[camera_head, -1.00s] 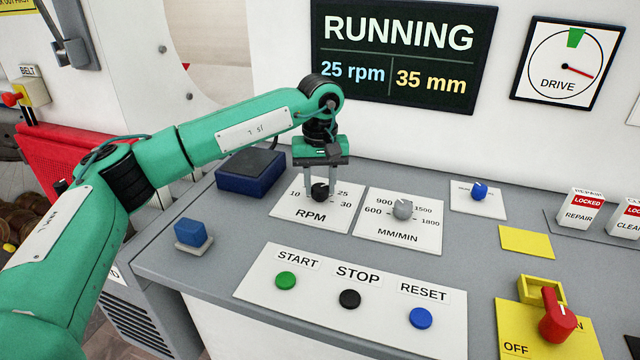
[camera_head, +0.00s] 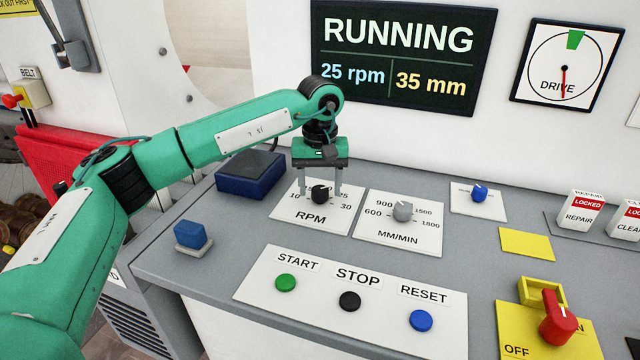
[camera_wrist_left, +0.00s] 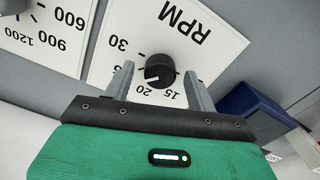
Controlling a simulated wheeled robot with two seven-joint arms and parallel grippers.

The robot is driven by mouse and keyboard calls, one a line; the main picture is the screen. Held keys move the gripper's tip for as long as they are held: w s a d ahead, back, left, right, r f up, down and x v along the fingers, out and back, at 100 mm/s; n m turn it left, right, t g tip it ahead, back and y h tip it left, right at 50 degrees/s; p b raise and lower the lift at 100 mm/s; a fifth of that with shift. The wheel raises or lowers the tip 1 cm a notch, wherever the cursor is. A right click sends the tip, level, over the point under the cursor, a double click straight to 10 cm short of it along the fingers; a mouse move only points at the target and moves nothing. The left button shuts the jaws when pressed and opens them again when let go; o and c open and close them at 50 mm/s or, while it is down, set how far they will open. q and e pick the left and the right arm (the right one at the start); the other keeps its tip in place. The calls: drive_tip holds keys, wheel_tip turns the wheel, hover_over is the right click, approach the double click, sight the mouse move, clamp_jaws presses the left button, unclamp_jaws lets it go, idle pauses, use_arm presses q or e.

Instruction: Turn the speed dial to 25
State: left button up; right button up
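The speed dial is a black round knob (camera_head: 320,194) on the white RPM plate (camera_head: 290,212) of the console. It also shows in the left wrist view (camera_wrist_left: 160,70), with a short white pointer mark aimed to the lower left, near the 20 label; the 25 label is hidden there by a finger. My left gripper (camera_head: 319,190) is above the plate with one finger on each side of the knob. In the left wrist view the gripper (camera_wrist_left: 160,82) is open, with gaps between fingers and knob. The screen (camera_head: 403,60) reads RUNNING, 25 rpm and 35 mm. My right gripper is out of view.
A grey MM/MIN knob (camera_head: 403,211) stands close to the right of the dial. A dark blue box (camera_head: 250,174) is to the left. START (camera_head: 286,283), STOP (camera_head: 349,301) and RESET (camera_head: 421,320) buttons lie in front. A red switch (camera_head: 557,320) is at right.

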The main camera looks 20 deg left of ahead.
sight(320, 189)
use_arm(q)
wheel_tip(320, 189, up, 14)
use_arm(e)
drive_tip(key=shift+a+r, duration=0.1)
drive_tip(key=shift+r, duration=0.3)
use_arm(q)
drive_tip(key=shift+f, duration=0.1)
